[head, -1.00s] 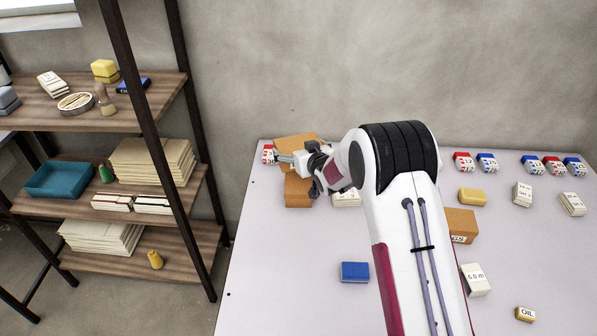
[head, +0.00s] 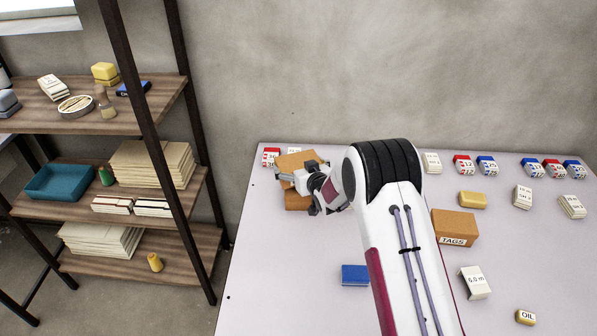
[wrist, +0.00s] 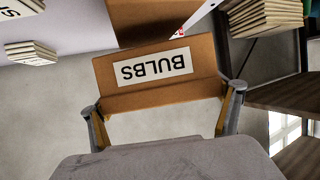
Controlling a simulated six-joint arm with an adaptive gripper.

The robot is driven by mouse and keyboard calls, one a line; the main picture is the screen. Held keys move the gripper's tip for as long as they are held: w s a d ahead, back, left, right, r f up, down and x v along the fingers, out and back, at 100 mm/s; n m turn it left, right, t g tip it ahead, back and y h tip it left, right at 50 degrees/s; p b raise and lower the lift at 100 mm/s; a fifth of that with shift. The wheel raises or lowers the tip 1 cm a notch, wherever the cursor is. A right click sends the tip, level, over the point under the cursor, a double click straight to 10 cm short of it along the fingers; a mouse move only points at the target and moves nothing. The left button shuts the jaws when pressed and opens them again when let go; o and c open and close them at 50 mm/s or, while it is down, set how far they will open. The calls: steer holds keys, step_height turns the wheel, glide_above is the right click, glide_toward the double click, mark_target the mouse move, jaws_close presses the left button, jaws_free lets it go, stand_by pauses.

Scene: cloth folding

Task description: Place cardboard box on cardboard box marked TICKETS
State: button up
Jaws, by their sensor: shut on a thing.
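My gripper (head: 288,177) is shut on a brown cardboard box (head: 298,158) labelled BULBS. In the wrist view the gripper fingers (wrist: 166,102) hold this BULBS box (wrist: 205,65) at its two ends, and its label reads upside down. Another brown cardboard box (head: 295,202) stands on the table below it, partly hidden by the gripper. In the wrist view a brown box (wrist: 150,20) shows just beyond the BULBS box. Its label is not visible, so I cannot read TICKETS. I cannot tell whether the two boxes touch.
A TAGS box (head: 455,226) stands on the white table (head: 265,270) right of my arm. A blue box (head: 355,275), a yellow block (head: 472,200) and several small boxes lie around. A red-and-white box (head: 271,156) is close left of the held box. A shelf (head: 150,195) stands left.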

steer(key=shift+f, duration=1.1)
steer(key=shift+f, duration=0.15)
steer(key=o, duration=1.2)
steer(key=shift+c, duration=0.2)
steer(key=v, duration=1.2)
steer(key=shift+d, duration=0.1)
